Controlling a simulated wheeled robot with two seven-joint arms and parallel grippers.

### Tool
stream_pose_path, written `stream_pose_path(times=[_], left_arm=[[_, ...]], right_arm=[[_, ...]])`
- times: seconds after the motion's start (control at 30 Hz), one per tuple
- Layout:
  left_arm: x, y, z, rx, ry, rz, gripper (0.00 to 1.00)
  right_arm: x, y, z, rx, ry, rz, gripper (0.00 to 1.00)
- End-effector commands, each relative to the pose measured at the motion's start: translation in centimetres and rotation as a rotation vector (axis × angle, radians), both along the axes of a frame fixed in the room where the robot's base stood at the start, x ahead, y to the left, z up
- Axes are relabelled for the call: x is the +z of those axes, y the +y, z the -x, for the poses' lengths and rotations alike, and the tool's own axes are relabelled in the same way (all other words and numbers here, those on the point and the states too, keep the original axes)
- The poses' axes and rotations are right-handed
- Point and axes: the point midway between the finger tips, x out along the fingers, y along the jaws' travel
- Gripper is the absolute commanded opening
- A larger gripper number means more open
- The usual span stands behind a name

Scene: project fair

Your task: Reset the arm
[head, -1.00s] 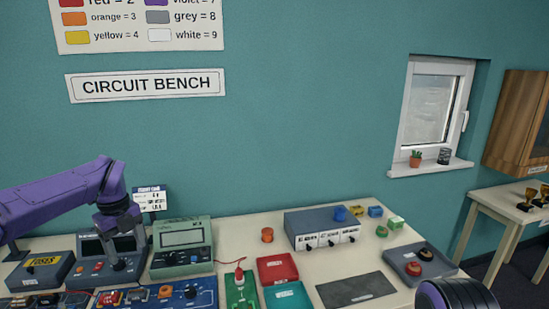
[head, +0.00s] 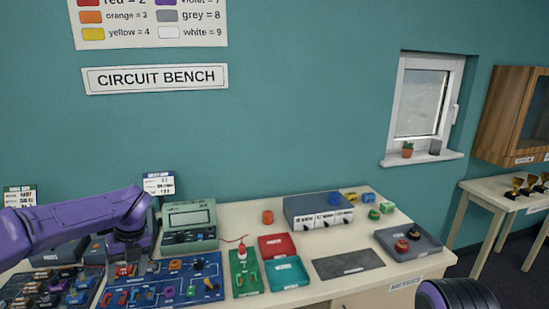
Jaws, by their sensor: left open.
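My left arm (head: 75,222) is purple and comes in from the left, bent down at its end. My left gripper (head: 128,264) is dark, points down and is open, with nothing seen between its fingers. It is over the upper left of the blue circuit board (head: 205,288); I cannot tell whether it touches anything. The board carries several coloured parts. Of my right arm only a dark, purple-striped link (head: 457,295) shows at the bottom right; its gripper is out of view.
A green meter (head: 189,226) stands behind the board. A green board (head: 245,272), red tray (head: 277,246), teal tray (head: 287,273) and dark mat (head: 347,264) lie to the right.

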Motion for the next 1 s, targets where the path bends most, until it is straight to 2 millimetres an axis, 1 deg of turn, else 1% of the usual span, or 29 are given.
stream_pose_path(times=[0.03, 0.17, 0.27, 0.37, 0.4, 0.43, 0.47, 0.5, 0.57, 0.6, 0.63, 0.67, 0.7, 0.73, 0.77, 0.8, 0.87, 0.9, 1.0], left_arm=[[-1.8, 0.0, 0.5, -0.052, 0.028, -0.043, 0.68], [-6.6, 0.4, 1.9, -0.251, 0.124, -0.195, 0.68], [-11.1, 0.7, 3.4, -0.475, 0.227, -0.332, 0.68], [-16.8, 0.7, 5.7, -0.794, 0.372, -0.48, 0.68], [-19.6, 0.5, 7.0, -0.964, 0.447, -0.539, 0.68], [-21.8, 0.3, 8.1, -1.106, 0.508, -0.579, 0.68], [-24.1, -0.1, 9.5, -1.262, 0.572, -0.613, 0.68], [-27.0, -0.8, 11.5, -1.478, 0.656, -0.645, 0.68], [-31.0, -2.0, 15.0, -1.8, 0.767, -0.66, 0.68], [-33.3, -2.8, 17.6, -2.005, 0.829, -0.65, 0.68], [-34.9, -3.4, 19.7, -2.153, 0.87, -0.632, 0.68], [-36.2, -4.0, 21.9, -2.294, 0.903, -0.606, 0.68], [-37.6, -4.7, 24.7, -2.466, 0.936, -0.565, 0.68], [-38.5, -5.2, 26.7, -2.584, 0.951, -0.528, 0.68], [-39.1, -5.6, 28.7, -2.689, 0.963, -0.491, 0.68], [-39.7, -6.1, 31.0, -2.814, 0.969, -0.44, 0.68], [-40.2, -6.7, 33.9, -2.958, 0.966, -0.372, 0.68], [-40.3, -6.9, 35.2, 2.928, -0.929, 0.327, 0.68], [-40.4, -7.2, 37.1, 2.87, -0.872, 0.263, 0.68]], right_arm=[[-0.5, 0.0, 0.0, 0.0, 0.0, 0.0, 0.86], [-1.5, 0.0, 0.0, 0.0, 0.0, 0.0, 0.86], [-2.5, 0.0, 0.0, 0.0, 0.001, -0.001, 0.86], [-3.9, 0.0, 0.1, 0.0, 0.001, -0.001, 0.86], [-4.6, 0.0, 0.1, 0.0, 0.001, -0.001, 0.86], [-5.2, 0.0, 0.1, 0.0, 0.001, -0.001, 0.86], [-5.8, 0.0, 0.1, 0.0, 0.001, -0.001, 0.86], [-6.6, 0.0, 0.1, 0.0, 0.001, -0.001, 0.86], [-7.5, 0.0, 0.1, 0.0, 0.001, -0.001, 0.86], [-8.1, 0.0, 0.1, 0.0, 0.001, -0.001, 0.86], [-8.6, 0.0, 0.1, 0.0, 0.001, -0.001, 0.86], [-8.9, 0.0, 0.1, 0.0, 0.001, -0.001, 0.86], [-9.4, 0.0, 0.1, 0.0, 0.001, -0.001, 0.86], [-9.7, 0.0, 0.1, 0.0, 0.001, -0.001, 0.86], [-9.9, 0.0, 0.1, 0.0, 0.001, -0.001, 0.86], [-10.2, 0.0, 0.1, 0.0, 0.001, -0.001, 0.86], [-10.5, 0.0, 0.1, 0.0, 0.001, 0.0, 0.86], [-10.6, 0.0, 0.1, 0.0, 0.001, -0.001, 0.86], [-10.7, 0.0, 0.1, 0.0, 0.001, -0.001, 0.86]])
